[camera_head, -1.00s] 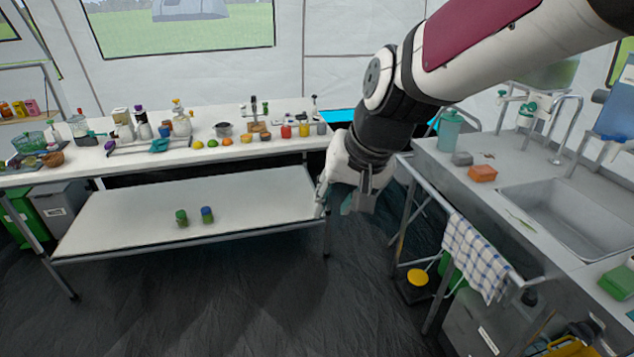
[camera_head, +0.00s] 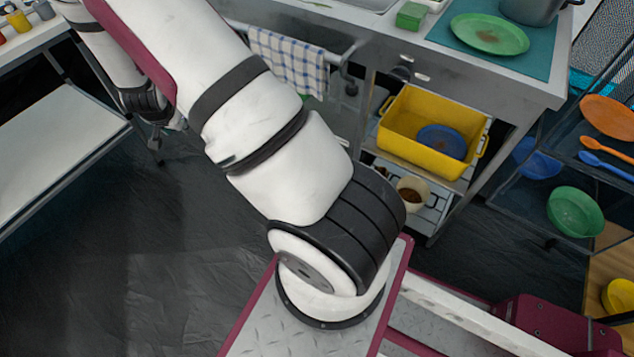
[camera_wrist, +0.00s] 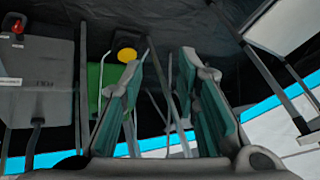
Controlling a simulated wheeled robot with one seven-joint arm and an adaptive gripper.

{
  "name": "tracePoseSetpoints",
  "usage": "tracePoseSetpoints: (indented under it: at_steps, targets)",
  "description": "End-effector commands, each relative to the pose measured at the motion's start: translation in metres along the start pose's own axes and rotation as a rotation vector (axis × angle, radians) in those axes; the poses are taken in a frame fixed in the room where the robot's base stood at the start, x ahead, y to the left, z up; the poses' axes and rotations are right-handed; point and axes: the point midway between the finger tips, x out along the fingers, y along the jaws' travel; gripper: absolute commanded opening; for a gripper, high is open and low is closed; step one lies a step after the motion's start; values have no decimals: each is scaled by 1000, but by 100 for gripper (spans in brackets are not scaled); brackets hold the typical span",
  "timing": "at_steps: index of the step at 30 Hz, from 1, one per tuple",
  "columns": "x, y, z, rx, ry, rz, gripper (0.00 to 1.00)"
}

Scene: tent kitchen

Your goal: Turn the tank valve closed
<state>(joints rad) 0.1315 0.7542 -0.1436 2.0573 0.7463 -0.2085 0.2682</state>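In the wrist view a grey box-like tank (camera_wrist: 38,80) stands at the left, with a small red knob (camera_wrist: 17,28) near its upper edge. A yellow round part (camera_wrist: 127,55) beside a green object (camera_wrist: 97,80) shows behind the left finger. I cannot tell for sure which of these is the tank valve. My gripper (camera_wrist: 158,60) is open and empty, its fingers wide apart and clear of both the red knob and yellow part. In the head view my forearm reaches to the upper left, and my gripper is mostly hidden there. No tank valve shows clearly in the head view.
The sink counter (camera_head: 470,62) runs across the upper right, with a checked towel (camera_head: 288,58) on its rail. A yellow bin (camera_head: 400,125) sits below it. A white low shelf (camera_head: 50,150) stands at left. Dark floor (camera_head: 120,270) at lower left is clear.

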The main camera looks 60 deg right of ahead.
Motion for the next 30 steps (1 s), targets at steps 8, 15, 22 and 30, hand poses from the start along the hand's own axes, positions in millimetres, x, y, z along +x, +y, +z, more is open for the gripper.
tracePoseSetpoints:
  at_steps: [8,15,22,30]
  targets:
    - [135,92,14,119,172,164,29]
    - [221,190,30,177,345,301,29]
    - [278,296,52,186,523,429,29]
    - [306,396,78,155,697,533,29]
